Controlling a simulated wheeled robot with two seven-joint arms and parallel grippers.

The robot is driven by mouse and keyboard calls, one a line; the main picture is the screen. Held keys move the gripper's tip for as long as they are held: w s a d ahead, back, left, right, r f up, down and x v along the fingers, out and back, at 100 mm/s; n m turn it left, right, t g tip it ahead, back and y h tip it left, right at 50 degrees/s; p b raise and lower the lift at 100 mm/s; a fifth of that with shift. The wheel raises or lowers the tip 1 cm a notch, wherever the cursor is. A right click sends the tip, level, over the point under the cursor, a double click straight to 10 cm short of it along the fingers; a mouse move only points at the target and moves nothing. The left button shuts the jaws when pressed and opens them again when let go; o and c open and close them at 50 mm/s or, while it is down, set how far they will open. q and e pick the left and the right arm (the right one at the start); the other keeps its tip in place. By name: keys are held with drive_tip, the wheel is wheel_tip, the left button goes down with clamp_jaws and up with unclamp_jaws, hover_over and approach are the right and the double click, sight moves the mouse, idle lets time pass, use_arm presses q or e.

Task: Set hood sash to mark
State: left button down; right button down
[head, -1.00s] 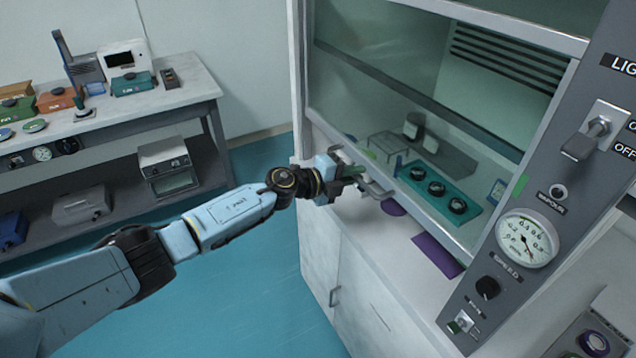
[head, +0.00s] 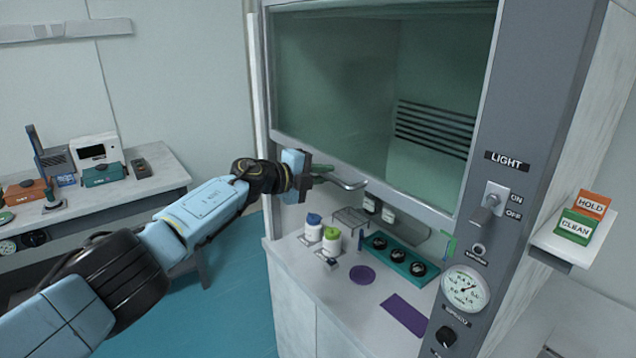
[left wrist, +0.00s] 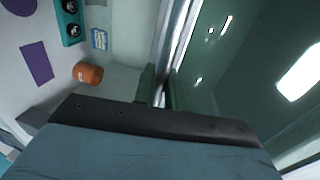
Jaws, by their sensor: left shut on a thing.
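The fume hood's glass sash (head: 340,85) is partly raised, with an open gap below its pale lower rail (head: 300,151). A metal bar handle (head: 350,184) sticks out from the sash front. My left gripper (head: 318,174) is shut on the left part of this handle. In the left wrist view, the two dark green fingers (left wrist: 160,92) close at the rail. A green mark (head: 449,246) is on the hood's right post; the right end of the lower rail is close to it, but I cannot tell if they line up exactly. My right gripper is not in view.
On the hood's worktop are a teal tray (head: 385,241) with black round pieces, blue- and green-capped bottles (head: 331,240), a wire rack (head: 351,217) and purple patches (head: 404,314). The control panel (head: 487,130) stands right. A side bench (head: 110,205) is at left.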

use_arm(q)
drive_tip(key=shift+r, duration=0.2)
drive_tip(key=c, duration=1.8)
unclamp_jaws()
drive_tip(key=shift+w+d+f, duration=0.1)
drive_tip(key=p+v, duration=0.2)
drive_tip(key=v, duration=1.1)
drive_tip(key=shift+f, duration=0.1)
